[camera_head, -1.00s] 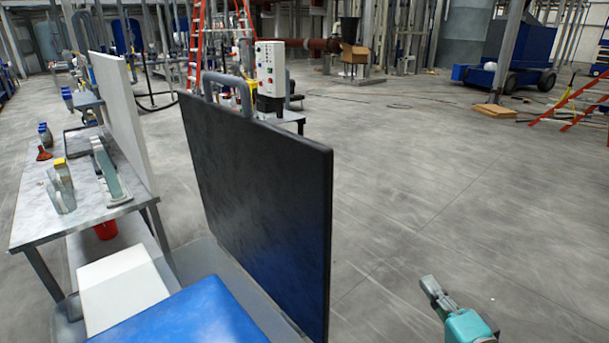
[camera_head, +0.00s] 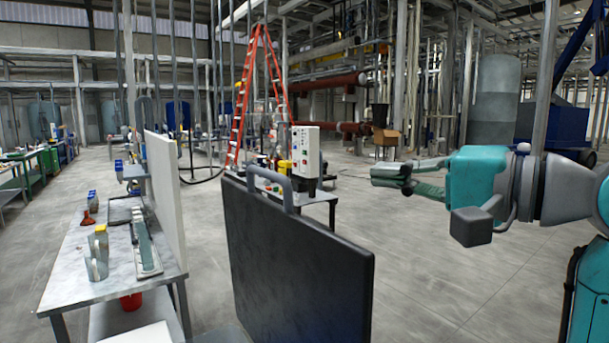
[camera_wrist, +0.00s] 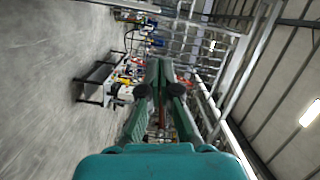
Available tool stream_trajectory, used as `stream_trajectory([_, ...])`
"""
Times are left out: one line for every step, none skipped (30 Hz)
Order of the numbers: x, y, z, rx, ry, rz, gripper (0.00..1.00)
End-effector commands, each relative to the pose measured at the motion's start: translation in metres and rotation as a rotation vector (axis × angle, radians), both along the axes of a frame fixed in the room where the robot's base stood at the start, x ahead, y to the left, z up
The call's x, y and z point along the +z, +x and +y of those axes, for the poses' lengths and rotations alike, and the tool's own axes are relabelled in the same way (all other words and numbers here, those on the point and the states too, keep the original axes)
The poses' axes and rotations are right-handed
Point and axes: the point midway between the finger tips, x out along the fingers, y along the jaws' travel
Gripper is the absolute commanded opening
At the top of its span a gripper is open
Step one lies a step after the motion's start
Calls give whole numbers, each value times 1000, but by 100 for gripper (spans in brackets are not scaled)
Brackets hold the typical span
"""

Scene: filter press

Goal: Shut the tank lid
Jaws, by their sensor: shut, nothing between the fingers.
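The tank lid (camera_head: 300,262) is a dark, flat panel with a grey loop handle (camera_head: 270,187) on its top edge. It stands upright in the lower middle of the head view, raised open. The tank below it is mostly cut off by the bottom of the frame. My gripper (camera_head: 376,176) is to the right of the lid and at about its top height in the picture, apart from it. Its fingers point left and are shut and empty. In the wrist view my gripper (camera_wrist: 158,66) shows its fingers together, with no lid visible there.
A metal table (camera_head: 95,262) on the left holds bottles, a tray and tools. A white panel (camera_head: 166,200) stands along its edge. A control box (camera_head: 306,150) on a small stand and a red ladder (camera_head: 240,110) are behind the lid. The floor to the right is clear.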

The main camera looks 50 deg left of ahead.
Motion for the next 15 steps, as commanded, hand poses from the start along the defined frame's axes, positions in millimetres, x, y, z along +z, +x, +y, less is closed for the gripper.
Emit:
stream_trajectory([4,-3,1,8,-2,-3,0])
stream_trajectory([6,-4,2,11,-4,-3,0])
stream_trajectory([6,-6,3,14,-6,-3,0])
stream_trajectory([6,-6,5,15,-6,-3,0])
stream_trajectory([6,-7,8,16,-6,-2,0])
stream_trajectory([6,-7,12,16,-6,-2,0])
stream_trajectory([6,-8,16,15,-6,-2,0])
stream_trajectory([5,-8,20,16,-6,-2,0])
stream_trajectory([5,-10,26,17,-7,-2,0])
stream_trajectory([5,-11,31,16,-6,-2,0])
stream_trajectory([4,-11,37,16,-6,-2,0])
stream_trajectory([4,-13,44,17,-7,-2,0])
stream_trajectory([3,-13,50,16,-7,-2,0])
stream_trajectory([3,-14,55,16,-7,-1,0])
stream_trajectory([3,-15,63,17,-6,-1,0])
